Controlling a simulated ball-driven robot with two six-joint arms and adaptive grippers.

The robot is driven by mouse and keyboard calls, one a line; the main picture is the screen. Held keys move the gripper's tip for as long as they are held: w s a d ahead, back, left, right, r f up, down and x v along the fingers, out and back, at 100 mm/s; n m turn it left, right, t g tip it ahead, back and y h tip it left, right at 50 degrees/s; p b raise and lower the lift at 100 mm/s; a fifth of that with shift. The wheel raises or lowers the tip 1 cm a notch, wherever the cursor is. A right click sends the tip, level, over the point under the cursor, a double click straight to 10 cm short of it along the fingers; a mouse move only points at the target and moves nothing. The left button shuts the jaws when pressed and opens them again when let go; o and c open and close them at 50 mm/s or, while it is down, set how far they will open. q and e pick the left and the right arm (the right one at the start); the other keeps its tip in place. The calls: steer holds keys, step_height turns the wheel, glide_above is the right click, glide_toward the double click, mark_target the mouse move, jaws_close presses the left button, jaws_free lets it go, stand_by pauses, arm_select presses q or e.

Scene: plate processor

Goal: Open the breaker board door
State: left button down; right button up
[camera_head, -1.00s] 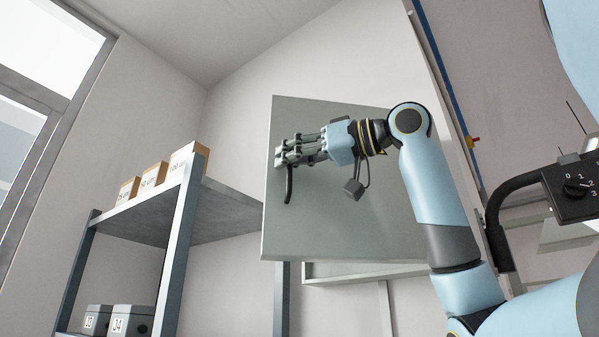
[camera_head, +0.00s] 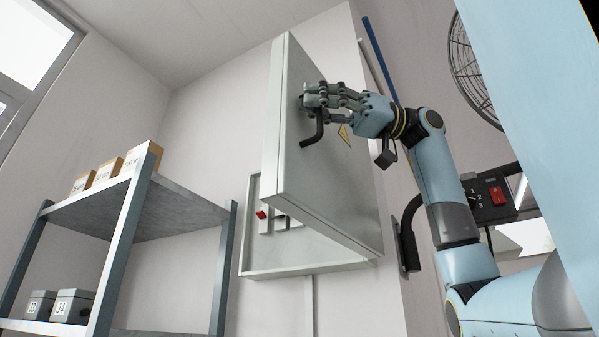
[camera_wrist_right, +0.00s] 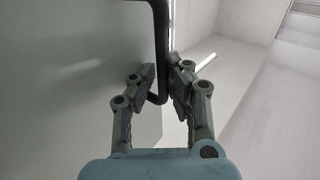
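The breaker board door (camera_head: 325,170) is a grey panel that stands swung out from its wall box (camera_head: 300,270). The open box shows a red switch (camera_head: 261,214) inside. The black door handle (camera_head: 314,130) is on the door's face near its free edge. My right gripper (camera_head: 308,95) is at the handle; in the right wrist view its fingers (camera_wrist_right: 163,80) are closed in on both sides of the black handle (camera_wrist_right: 160,40). The fingers hide part of the handle in the head view. My left gripper is not in view.
A metal shelf (camera_head: 180,195) with cartons (camera_head: 108,170) on top and grey numbered boxes (camera_head: 70,306) below stands at the left. A wall fan (camera_head: 478,65) and a control box with a red switch (camera_head: 497,196) are at the right.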

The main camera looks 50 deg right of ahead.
steer(key=shift+o, duration=0.4)
steer(key=shift+w, duration=0.25)
steer(key=v, duration=1.2)
steer(key=shift+f, duration=0.15)
